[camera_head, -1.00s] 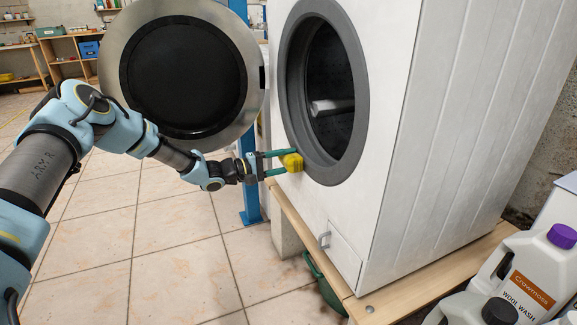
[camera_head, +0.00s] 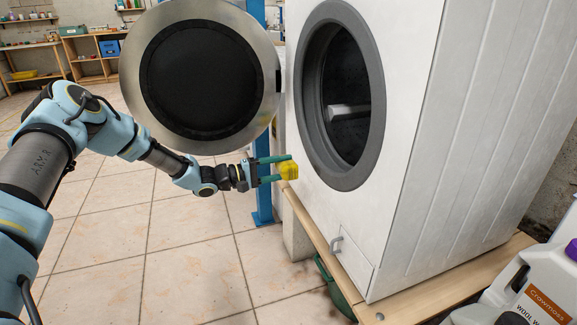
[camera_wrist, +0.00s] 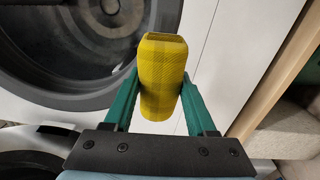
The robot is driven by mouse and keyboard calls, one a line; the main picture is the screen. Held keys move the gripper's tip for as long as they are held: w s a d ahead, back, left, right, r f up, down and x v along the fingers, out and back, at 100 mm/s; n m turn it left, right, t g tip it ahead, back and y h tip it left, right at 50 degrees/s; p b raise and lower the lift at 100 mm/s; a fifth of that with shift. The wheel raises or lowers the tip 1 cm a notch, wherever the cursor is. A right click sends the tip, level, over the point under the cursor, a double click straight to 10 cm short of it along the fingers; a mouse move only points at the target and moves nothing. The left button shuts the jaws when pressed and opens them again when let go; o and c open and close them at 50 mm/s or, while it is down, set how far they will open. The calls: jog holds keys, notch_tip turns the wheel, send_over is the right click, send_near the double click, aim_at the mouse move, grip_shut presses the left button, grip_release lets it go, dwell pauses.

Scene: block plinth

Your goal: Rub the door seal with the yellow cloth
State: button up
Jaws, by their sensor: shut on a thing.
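The yellow cloth (camera_head: 289,170) is a folded or rolled pad held between the green fingers of my gripper (camera_head: 279,168). In the wrist view the cloth (camera_wrist: 162,75) stands out beyond the fingertips of my gripper (camera_wrist: 160,95), which are shut on it. The grey door seal (camera_head: 352,180) rings the drum opening of the white washing machine (camera_head: 420,110). The cloth is to the left of the seal's lower left edge in the head view and looks apart from it. The seal also shows at the upper left of the wrist view (camera_wrist: 75,95).
The round machine door (camera_head: 262,60) stands open at the left, above my arm. The machine sits on a wooden plinth (camera_head: 405,308). White bottles (camera_head: 530,285) stand at the lower right. A green container (camera_head: 335,290) is below the plinth. Tiled floor lies open at left.

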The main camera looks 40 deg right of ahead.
aim_at(277, 168)
jog(key=shift+w+a, duration=0.1)
jog(key=shift+v, duration=1.35)
